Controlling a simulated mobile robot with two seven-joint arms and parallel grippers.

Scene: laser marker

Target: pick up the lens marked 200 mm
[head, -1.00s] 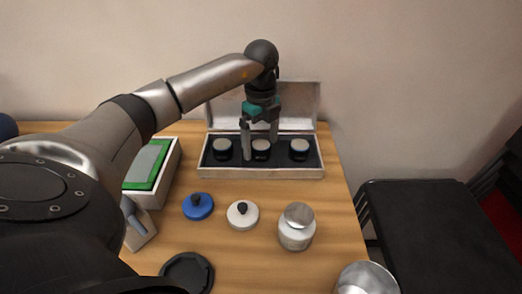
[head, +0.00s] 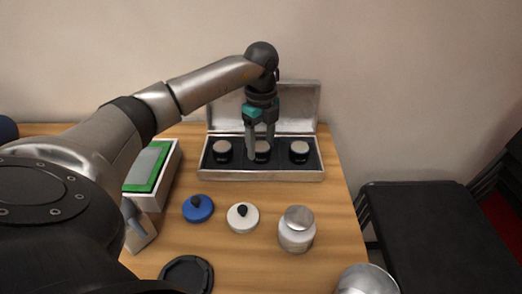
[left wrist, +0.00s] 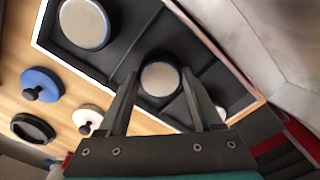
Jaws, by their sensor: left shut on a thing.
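Three dark round lenses with pale tops sit in a row in an open case (head: 262,175): a left one (head: 222,152), a middle one (head: 262,153) and a right one (head: 299,153). Their markings are too small to read. My left gripper (head: 260,150) points down into the case and is shut on the middle lens, one finger on each side. In the left wrist view the middle lens (left wrist: 160,79) lies between the fingertips, still in its compartment. The right lens (left wrist: 220,113) is partly hidden by a finger. My right gripper is not in view.
The case's raised lid (head: 295,105) stands behind the gripper. In front lie a blue knobbed cap (head: 198,208), a white one (head: 243,217), a jar (head: 296,230) and a black ring (head: 186,275). A box with a green-edged panel (head: 147,168) stands at the left.

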